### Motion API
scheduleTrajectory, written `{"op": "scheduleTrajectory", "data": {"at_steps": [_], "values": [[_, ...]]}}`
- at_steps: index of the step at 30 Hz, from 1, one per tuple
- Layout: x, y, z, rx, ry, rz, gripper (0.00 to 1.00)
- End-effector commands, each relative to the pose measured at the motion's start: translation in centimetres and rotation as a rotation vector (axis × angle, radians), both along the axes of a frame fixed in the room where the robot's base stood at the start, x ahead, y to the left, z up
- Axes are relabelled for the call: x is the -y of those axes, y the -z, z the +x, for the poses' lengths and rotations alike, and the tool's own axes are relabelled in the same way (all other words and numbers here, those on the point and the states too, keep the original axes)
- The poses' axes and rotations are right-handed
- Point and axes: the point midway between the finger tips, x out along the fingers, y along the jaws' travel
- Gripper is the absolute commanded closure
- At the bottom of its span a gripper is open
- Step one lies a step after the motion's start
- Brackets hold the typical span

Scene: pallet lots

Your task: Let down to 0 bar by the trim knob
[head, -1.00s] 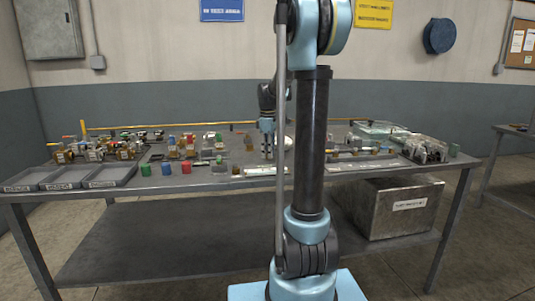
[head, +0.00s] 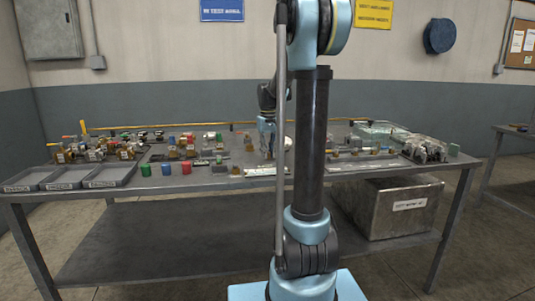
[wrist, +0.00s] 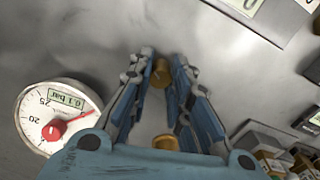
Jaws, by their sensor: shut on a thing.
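In the wrist view a round gauge (wrist: 55,115) with a white dial and a red needle lies at the left. Its small display reads about 0.1 bar. My gripper (wrist: 161,62) is shut on a small brass knob (wrist: 160,74), with one fingertip on each side of it. A second, wider brass piece (wrist: 165,142) shows nearer the palm between the fingers. In the head view my gripper (head: 269,143) is low over the middle of the bench, partly behind my arm, and the knob is too small to tell there.
The metal bench (head: 215,183) carries many small fittings. Brass fittings (wrist: 270,155) are close to the gripper's lower right in the wrist view.

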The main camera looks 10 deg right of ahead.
Motion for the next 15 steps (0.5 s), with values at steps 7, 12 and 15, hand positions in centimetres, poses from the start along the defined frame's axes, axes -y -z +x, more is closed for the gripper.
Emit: {"op": "scheduleTrajectory", "data": {"at_steps": [7,12,15], "values": [[0.00,-0.11,0.33,0.006,0.234,0.001,1.00],[0.00,-0.11,0.33,0.006,0.395,0.001,1.00],[-0.01,-0.10,0.32,0.006,0.490,0.001,1.00]]}}
